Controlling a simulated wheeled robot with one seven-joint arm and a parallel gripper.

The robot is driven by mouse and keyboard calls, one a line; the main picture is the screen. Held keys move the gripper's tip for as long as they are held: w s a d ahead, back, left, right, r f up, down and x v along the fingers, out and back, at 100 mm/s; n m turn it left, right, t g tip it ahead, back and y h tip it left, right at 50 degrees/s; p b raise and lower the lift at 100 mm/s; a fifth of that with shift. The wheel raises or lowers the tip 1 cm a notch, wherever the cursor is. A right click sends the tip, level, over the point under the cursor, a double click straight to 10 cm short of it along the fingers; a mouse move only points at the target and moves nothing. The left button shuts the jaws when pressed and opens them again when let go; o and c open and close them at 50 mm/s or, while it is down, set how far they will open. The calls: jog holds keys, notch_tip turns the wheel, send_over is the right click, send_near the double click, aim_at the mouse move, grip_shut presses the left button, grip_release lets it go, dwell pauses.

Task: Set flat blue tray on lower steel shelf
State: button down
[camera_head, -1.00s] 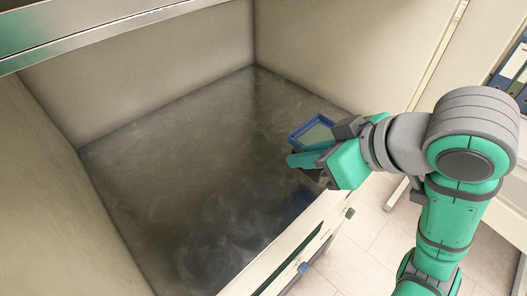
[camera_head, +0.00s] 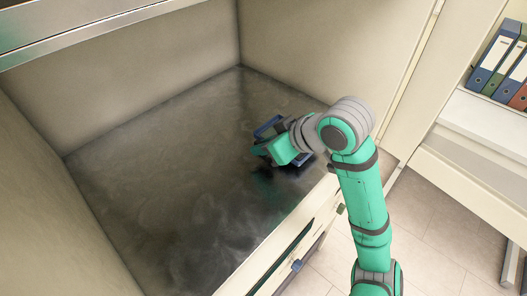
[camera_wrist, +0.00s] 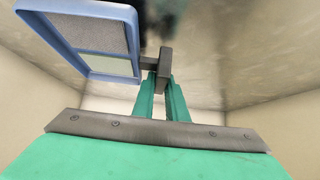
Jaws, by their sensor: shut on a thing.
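The flat blue tray (camera_head: 268,127) is inside the cabinet, mostly hidden behind my gripper in the head view. In the wrist view the tray (camera_wrist: 137,50) fills the upper left, with a blue rim, a grey textured pad and a pale green section. The lower steel shelf (camera_head: 170,185) is the dark, smudged metal surface below. The tray appears close over the shelf's right part; I cannot tell whether it touches.
Beige walls (camera_head: 320,45) enclose the shelf at the back and sides. A steel upper edge (camera_head: 80,30) crosses the top left. The cabinet's front ledge (camera_head: 285,235) borders the shelf. The shelf's left and middle are bare. Binders (camera_head: 497,62) stand at far right.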

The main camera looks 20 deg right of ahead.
jog(key=shift+s+f, duration=0.1)
jog(key=shift+f, duration=0.95)
jog(key=shift+f, duration=0.15)
jog(key=c, duration=1.8)
grip_release()
jog(key=shift+o, duration=0.2)
jog(key=shift+r, duration=0.25)
jog(key=v, duration=1.2)
